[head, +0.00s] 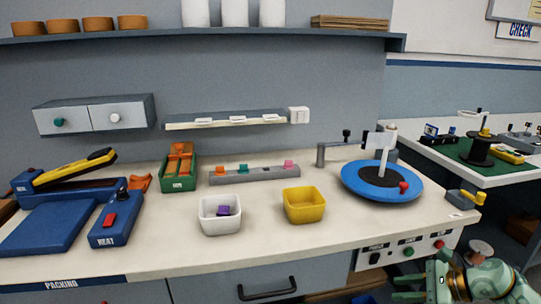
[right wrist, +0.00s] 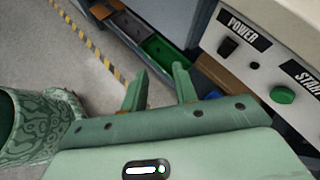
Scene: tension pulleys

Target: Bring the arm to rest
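A blue turntable (head: 354,189) with a dark centre, an upright white post and a red knob stands at the right of the bench. A grey metal arm (head: 342,146) on a short post reaches over from behind it to the left, ending near the white post; I cannot tell whether they touch. My right gripper (head: 397,288) is low at the right, in front of the bench and below its top. In the right wrist view it (right wrist: 160,70) is open, with nothing between its fingers. My left gripper is not in view.
A control panel (head: 410,249) with power and start buttons is on the bench front, close to my right gripper. A white bin (head: 220,224) holds a purple block, and a yellow bin (head: 304,218) stands beside it. A blue heat sealer (head: 65,215) stands at left.

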